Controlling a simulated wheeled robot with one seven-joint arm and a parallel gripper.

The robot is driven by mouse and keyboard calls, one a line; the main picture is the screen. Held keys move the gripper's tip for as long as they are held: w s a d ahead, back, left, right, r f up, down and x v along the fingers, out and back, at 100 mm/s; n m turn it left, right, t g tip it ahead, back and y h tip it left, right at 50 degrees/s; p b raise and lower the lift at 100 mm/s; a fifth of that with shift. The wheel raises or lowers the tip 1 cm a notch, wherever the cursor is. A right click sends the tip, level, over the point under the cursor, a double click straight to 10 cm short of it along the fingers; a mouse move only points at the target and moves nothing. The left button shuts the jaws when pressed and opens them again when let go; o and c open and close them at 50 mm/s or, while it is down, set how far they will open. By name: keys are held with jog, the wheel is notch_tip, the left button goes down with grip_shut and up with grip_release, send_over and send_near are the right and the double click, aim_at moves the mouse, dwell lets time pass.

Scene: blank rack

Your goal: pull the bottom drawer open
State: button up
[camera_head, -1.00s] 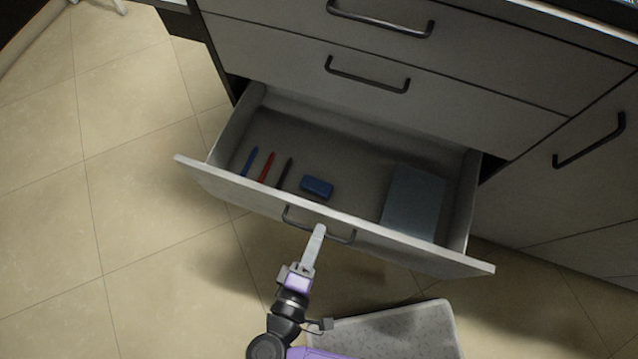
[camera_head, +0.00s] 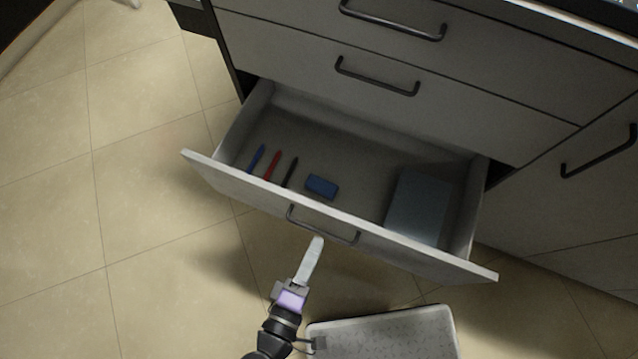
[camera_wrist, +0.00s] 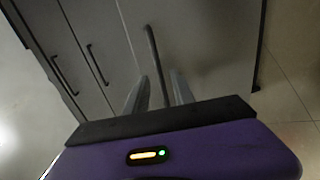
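The bottom drawer (camera_head: 420,254) stands well out from the cabinet, its inside visible from above. Its dark bar handle (camera_head: 303,228) is on the front panel. My gripper (camera_head: 317,241) is just in front of the handle, with a small gap seeming to show between fingertips and bar. In the wrist view my gripper (camera_wrist: 158,85) has its two fingers apart, with the handle (camera_wrist: 153,55) lined up between them. The fingers are not closed on the bar.
The drawer holds a blue pen (camera_head: 256,158), a red pen (camera_head: 272,166), a black pen (camera_head: 290,172), a blue block (camera_head: 322,186) and a grey-blue book-like item (camera_head: 417,205). Closed drawers (camera_head: 480,95) are above. A speckled pale slab (camera_head: 390,335) is below. Tiled floor is free at left.

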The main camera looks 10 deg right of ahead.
jog(key=shift+v, duration=2.05)
